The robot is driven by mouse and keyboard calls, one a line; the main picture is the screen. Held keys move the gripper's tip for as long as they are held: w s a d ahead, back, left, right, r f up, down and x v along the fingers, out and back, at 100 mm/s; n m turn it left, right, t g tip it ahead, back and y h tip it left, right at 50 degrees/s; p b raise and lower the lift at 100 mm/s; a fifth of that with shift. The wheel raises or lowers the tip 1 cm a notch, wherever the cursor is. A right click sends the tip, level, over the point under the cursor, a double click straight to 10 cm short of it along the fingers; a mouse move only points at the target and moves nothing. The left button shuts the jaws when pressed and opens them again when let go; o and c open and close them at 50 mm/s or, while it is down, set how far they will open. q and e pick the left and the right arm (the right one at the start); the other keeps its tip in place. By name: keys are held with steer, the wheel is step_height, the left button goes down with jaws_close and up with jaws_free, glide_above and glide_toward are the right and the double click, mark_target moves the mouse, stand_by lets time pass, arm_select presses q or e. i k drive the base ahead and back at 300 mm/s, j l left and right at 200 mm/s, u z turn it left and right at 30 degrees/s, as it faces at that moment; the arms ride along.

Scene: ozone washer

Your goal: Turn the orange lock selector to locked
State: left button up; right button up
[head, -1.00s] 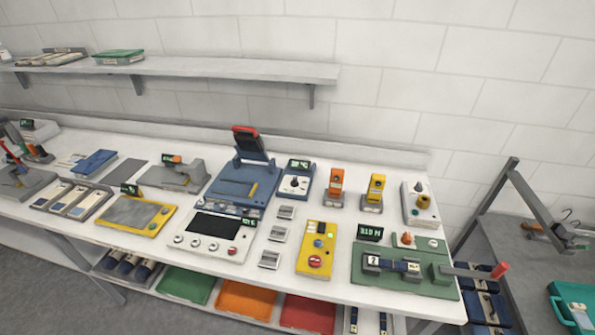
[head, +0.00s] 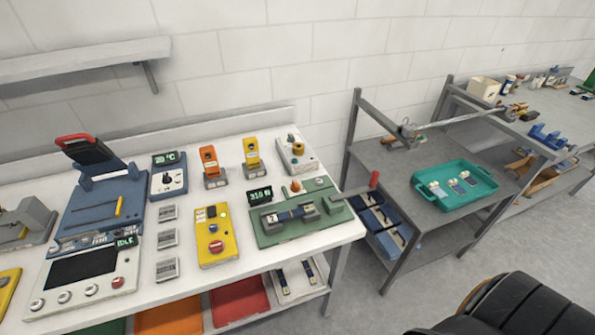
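A small orange knob (head: 295,186) stands at the back edge of the green fixture (head: 268,235), right of a small display with green digits (head: 260,196). It looks like the orange lock selector, but its pointing direction is too small to read. The fixture holds a dark cylindrical part (head: 292,213) lying across it between grey blocks. A lever with a red handle (head: 374,180) sticks out from its right side. Neither of my grippers is in view.
The fixture sits near the white bench's right end. Left of it are a yellow box with a red button (head: 216,246) and two upright holders, orange (head: 209,160) and yellow (head: 251,152). A grey table (head: 400,178) with a teal tray (head: 489,176) stands right. A black padded object (head: 510,305) fills the lower right.

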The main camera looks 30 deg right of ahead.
mark_target(296, 187)
steer(key=z, duration=0.9)
